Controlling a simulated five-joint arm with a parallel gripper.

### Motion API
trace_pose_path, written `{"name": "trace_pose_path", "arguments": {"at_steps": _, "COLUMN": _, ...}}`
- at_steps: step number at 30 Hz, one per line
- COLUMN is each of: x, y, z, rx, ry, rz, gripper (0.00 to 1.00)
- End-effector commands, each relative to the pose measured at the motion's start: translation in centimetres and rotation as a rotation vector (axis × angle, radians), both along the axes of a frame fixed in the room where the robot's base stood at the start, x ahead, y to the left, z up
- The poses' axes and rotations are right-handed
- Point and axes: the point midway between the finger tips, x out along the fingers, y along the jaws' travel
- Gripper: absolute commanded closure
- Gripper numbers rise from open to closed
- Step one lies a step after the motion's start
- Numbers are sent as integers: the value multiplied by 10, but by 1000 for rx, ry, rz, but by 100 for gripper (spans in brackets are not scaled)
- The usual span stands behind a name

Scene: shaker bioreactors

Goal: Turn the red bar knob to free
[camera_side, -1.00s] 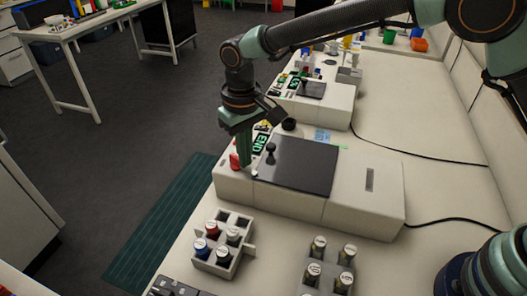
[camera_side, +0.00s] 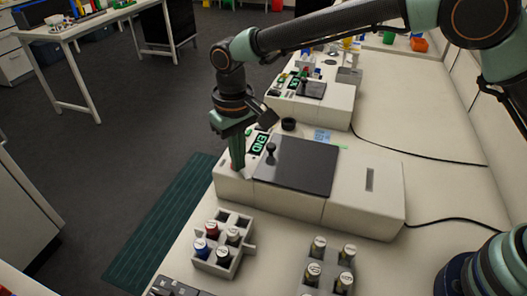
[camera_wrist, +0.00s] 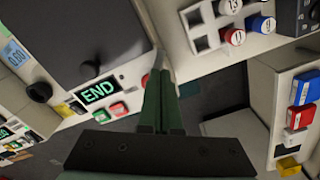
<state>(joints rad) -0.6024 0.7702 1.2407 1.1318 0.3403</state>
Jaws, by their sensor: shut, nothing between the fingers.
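The red bar knob (camera_side: 233,168) is on the front left of the near white shaker unit (camera_side: 230,190). In the side view my gripper's fingers cover most of it, and only a small red piece shows. In the wrist view a small red part (camera_wrist: 144,79) shows beside my fingers. My gripper (camera_side: 237,165) is shut with nothing held and points down at the knob. Its fingertips also show in the wrist view (camera_wrist: 158,76). Whether they touch the knob, and which way its bar points, I cannot tell.
A display reading END (camera_side: 259,143), a dark platform (camera_side: 300,165) with a small black knob (camera_side: 271,148) and another black knob (camera_side: 289,124) are close by. A vial rack (camera_side: 222,260) stands in front. A second shaker (camera_side: 338,104) is behind.

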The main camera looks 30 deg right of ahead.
Motion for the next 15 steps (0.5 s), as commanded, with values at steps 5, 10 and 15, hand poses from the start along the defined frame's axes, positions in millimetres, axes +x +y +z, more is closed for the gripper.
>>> {"name": "trace_pose_path", "arguments": {"at_steps": 5, "x": -1, "y": 1, "z": 0, "rx": 2, "ry": -3, "rz": 0, "gripper": 100}}
{"name": "trace_pose_path", "arguments": {"at_steps": 10, "x": -7, "y": 1, "z": 0, "rx": 0, "ry": -1, "rz": 0, "gripper": 100}}
{"name": "trace_pose_path", "arguments": {"at_steps": 15, "x": -7, "y": 2, "z": 8, "rx": 3, "ry": -3, "rz": -1, "gripper": 100}}
